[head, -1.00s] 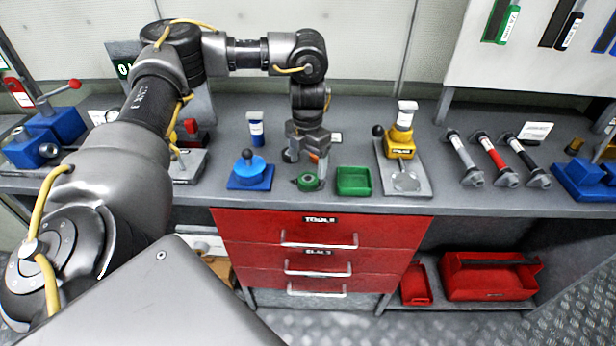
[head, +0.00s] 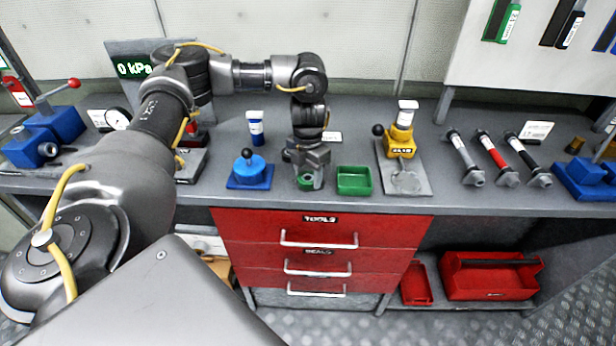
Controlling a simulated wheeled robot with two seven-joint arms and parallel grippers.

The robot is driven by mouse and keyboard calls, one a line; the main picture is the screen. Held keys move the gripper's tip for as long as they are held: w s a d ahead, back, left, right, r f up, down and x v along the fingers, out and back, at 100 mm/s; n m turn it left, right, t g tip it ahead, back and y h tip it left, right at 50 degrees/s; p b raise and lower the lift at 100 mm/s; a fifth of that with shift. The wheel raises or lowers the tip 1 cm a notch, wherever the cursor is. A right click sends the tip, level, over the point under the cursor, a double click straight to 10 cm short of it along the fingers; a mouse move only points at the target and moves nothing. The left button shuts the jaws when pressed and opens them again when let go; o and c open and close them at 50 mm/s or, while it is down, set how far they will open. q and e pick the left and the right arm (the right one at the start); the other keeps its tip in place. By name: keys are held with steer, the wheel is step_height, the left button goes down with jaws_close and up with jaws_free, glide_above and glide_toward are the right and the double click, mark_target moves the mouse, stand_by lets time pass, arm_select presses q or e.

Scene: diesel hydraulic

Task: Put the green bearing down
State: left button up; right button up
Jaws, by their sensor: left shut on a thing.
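The green bearing (head: 307,183) is at the front of the grey bench, between the blue fixture and the green tray, mostly covered by my gripper. My left gripper (head: 309,175) points straight down and is shut on the bearing. The bearing is at or very near bench height; I cannot tell whether it bears fully on the bench. My right gripper is not in view.
A green tray (head: 354,181) stands just right of the bearing. A blue fixture with a round knob (head: 249,170) stands to the left, a blue-and-white bottle (head: 255,128) behind it. A yellow device (head: 400,143) on a grey plate stands further right.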

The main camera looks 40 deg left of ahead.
mark_target(308, 177)
arm_select(q)
steer(key=shift+c, duration=0.5)
steer(key=shift+r, duration=0.45)
step_height(308, 177, up, 3)
steer(key=shift+w+f, duration=0.1)
steer(key=shift+f, duration=0.1)
steer(key=d+r+b, duration=0.2)
steer(key=d+r, duration=0.8)
steer(key=d, duration=0.4)
steer(key=s+d+f+m, duration=0.1)
steer(key=s+f+m, duration=0.2)
steer(key=m, duration=0.9)
steer(key=s+d+f+m, duration=0.2)
steer(key=f+m, duration=0.6)
steer(key=m, duration=0.5)
steer(key=shift+s+d, duration=0.2)
steer(key=shift+s, duration=0.5)
